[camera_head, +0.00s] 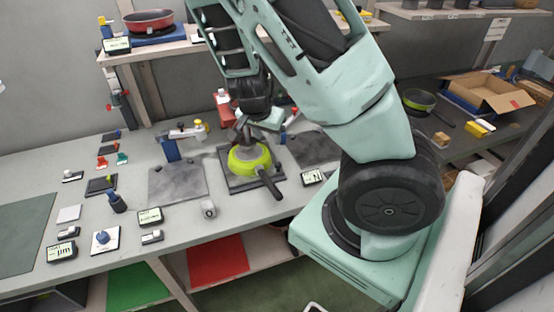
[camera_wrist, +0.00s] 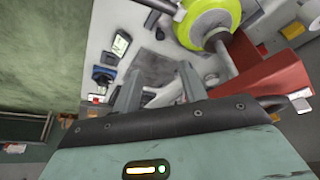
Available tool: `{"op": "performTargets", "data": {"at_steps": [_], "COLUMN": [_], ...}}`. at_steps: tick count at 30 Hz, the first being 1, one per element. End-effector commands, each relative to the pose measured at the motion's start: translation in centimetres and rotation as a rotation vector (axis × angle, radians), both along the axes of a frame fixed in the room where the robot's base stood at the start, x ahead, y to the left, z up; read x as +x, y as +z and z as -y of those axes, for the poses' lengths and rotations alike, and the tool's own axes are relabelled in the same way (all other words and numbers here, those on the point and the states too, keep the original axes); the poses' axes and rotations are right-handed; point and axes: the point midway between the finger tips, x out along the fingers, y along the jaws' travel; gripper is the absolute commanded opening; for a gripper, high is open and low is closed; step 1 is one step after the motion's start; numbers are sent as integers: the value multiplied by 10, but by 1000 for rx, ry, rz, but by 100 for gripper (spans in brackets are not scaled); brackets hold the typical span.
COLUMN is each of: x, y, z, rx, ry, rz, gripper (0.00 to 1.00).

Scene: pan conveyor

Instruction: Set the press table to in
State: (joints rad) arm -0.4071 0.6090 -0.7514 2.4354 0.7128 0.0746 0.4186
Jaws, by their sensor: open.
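A yellow-green pan (camera_head: 249,158) with a dark handle sits on a dark square plate (camera_head: 238,186) at the middle of the bench. It also shows at the top of the wrist view (camera_wrist: 207,20). A red block-like body (camera_head: 222,108) stands behind the pan, partly hidden by my arm; a red body also shows at right in the wrist view (camera_wrist: 272,82). I cannot tell which part is the press table. My gripper (camera_wrist: 160,74) is open with nothing between its fingers. In the head view it is above and behind the pan, its fingertips mostly hidden.
A grey plate (camera_head: 176,182) lies left of the pan. Small labelled displays (camera_head: 149,217), a blue knob unit (camera_head: 102,238) and a dark knob (camera_head: 117,203) stand on the bench. A shelf with a red pan (camera_head: 149,20) is behind. A cardboard box (camera_head: 490,95) is at right.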

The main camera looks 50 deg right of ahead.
Motion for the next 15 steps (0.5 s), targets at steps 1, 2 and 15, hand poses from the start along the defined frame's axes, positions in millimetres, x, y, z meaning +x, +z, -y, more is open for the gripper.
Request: {"op": "performTargets", "data": {"at_steps": [1,2,15], "x": [0,0,5], "y": [-4,-6,-67], "z": [3,5,28], "rx": [-4,-5,-1], "ry": [-8,-8,-5], "rz": [1,1,-2], "gripper": [42,42,42]}}
